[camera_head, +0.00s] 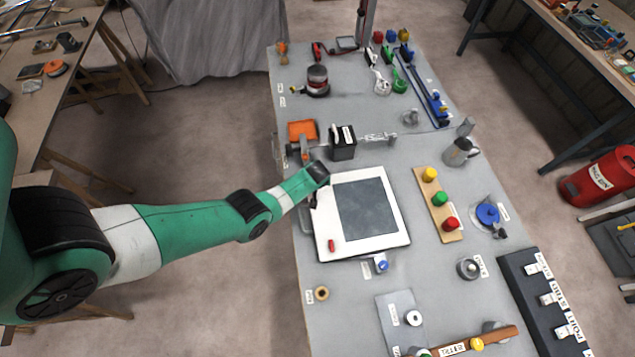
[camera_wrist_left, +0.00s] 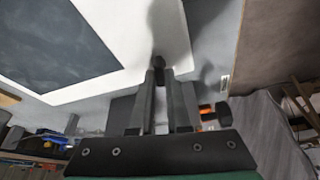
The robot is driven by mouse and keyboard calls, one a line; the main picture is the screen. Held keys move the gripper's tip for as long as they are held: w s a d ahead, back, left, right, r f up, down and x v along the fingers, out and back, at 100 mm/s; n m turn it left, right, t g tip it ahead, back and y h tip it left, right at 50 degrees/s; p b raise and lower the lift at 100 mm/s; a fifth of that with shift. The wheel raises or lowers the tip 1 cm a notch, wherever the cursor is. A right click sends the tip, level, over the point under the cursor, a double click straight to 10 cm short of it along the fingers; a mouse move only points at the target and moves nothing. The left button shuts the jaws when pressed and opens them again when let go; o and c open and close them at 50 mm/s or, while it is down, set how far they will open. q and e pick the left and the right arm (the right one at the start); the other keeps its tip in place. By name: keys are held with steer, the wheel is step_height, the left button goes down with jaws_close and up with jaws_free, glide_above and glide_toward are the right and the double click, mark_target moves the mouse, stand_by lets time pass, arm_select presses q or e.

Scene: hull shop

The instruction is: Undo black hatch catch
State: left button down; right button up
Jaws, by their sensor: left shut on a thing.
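The hatch (camera_head: 320,215) is a white panel with a dark grey window, lying on the grey bench top. A red catch (camera_head: 331,245) sits near its lower left corner. My left gripper (camera_head: 314,203) is at the hatch's upper left edge. In the left wrist view my left gripper (camera_wrist_left: 159,75) has its two fingers close together on the black catch (camera_wrist_left: 158,62), whose dark end shows between the fingertips beside the white hatch edge (camera_wrist_left: 135,72). The fingers hide most of the catch, so its turn angle cannot be told. My right gripper is not in view.
A black box with a lever (camera_head: 342,150) and an orange block (camera_head: 302,130) stand just behind the hatch. A wooden strip with yellow, green and red buttons (camera_head: 437,205) lies to its right. A blue-topped part (camera_head: 381,264) sits at its front edge.

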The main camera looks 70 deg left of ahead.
arm_select(q)
steer(key=shift+f+n+g, duration=0.15)
steer(key=shift+n+g, duration=0.35)
steer(key=shift+n, duration=0.8)
steer(key=c, duration=0.9)
jaws_free()
steer(key=shift+w, duration=0.1)
steer(key=p+v, duration=1.1)
steer(key=p, duration=0.1)
steer(key=shift+d+r+p, duration=0.3)
steer(key=shift+p, duration=0.05)
